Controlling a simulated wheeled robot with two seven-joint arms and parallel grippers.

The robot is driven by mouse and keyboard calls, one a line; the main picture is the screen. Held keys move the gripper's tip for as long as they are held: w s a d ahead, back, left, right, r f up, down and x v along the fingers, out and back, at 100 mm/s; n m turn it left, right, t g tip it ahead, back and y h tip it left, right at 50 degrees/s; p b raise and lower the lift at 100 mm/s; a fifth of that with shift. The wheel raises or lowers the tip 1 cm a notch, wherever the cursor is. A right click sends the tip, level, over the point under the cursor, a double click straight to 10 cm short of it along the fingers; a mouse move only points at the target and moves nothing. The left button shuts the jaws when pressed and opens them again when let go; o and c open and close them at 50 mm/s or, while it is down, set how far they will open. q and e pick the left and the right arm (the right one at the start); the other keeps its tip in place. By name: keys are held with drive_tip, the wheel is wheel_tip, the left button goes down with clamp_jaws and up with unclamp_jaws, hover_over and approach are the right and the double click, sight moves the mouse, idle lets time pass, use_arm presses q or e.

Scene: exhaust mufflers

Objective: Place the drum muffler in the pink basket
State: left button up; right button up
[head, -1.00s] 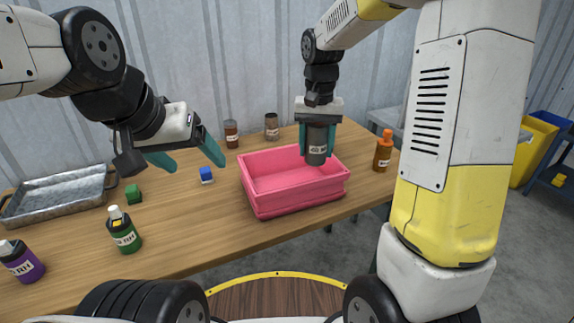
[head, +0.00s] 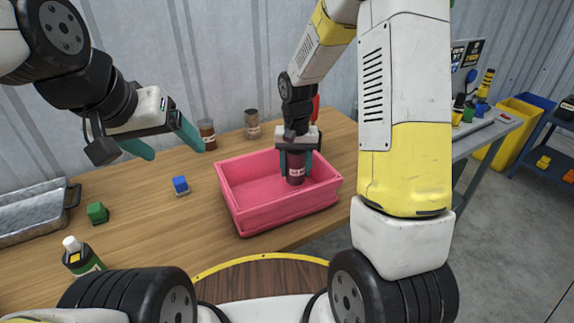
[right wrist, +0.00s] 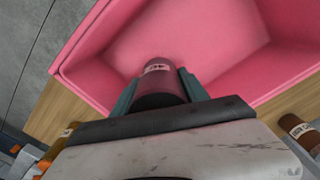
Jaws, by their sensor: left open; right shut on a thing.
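The drum muffler (head: 296,170) is a dark brownish cylinder with a pale label. My right gripper (head: 296,160) is shut on it and holds it upright in the right part of the pink basket (head: 285,213). Its lower end is below the rim; I cannot tell if it touches the floor. In the right wrist view the muffler (right wrist: 158,85) sits between the teal fingers, with the basket wall (right wrist: 110,45) around it. My left gripper (head: 165,143) is open and empty above the table, left of the basket.
Behind the basket stand a brown jar (head: 207,134) and a grey-brown canister (head: 252,124). The wooden table between is clear.

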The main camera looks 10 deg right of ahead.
sight(295, 179)
drive_tip(key=shift+f, duration=2)
drive_tip(key=shift+f, duration=0.1)
drive_tip(key=o, duration=1.5)
wheel_tip(295, 179, up, 12)
drive_tip(key=shift+f, duration=0.1)
drive_tip(key=shift+s+d+r+n+t+y, duration=0.45)
drive_tip(key=shift+s+r+t, duration=0.6)
drive_tip(key=shift+s+r, duration=1.85)
drive_tip(key=shift+s+d+r+n+t+y, duration=0.3)
drive_tip(key=shift+s+d+r+t, duration=0.55)
drive_tip(key=shift+s+r, duration=2.05)
drive_tip(key=shift+s+d+r+n+t+y, duration=0.4)
drive_tip(key=shift+s+r+t, duration=1.1)
drive_tip(key=shift+s, duration=2.5)
